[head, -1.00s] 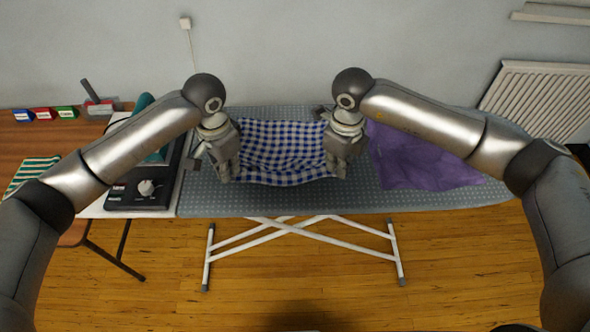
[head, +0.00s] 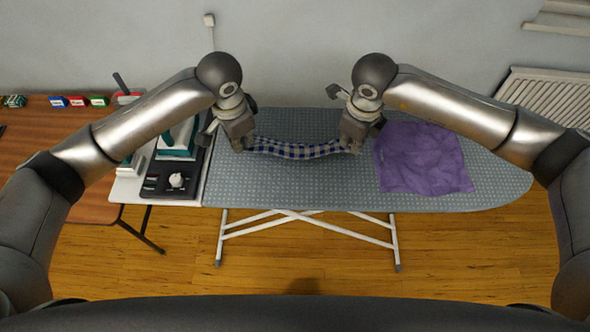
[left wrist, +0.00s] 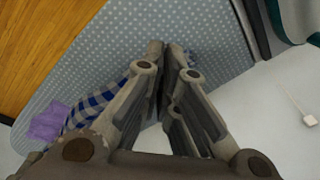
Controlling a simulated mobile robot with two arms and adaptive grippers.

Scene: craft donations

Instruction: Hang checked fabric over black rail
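The blue-and-white checked fabric (head: 298,150) hangs between my two grippers above the ironing board (head: 290,190). From above it shows only as a narrow, slightly sagging strip. My left gripper (head: 242,147) is shut on its left end, and my right gripper (head: 352,146) is shut on its right end. In the left wrist view the fingers of my left gripper (left wrist: 168,48) are close together, with the checked fabric (left wrist: 98,100) running off to the lower left. No black rail shows in these views.
A purple cloth (head: 420,160) lies on the right part of the board. A radiator (head: 540,95) is on the wall at right.

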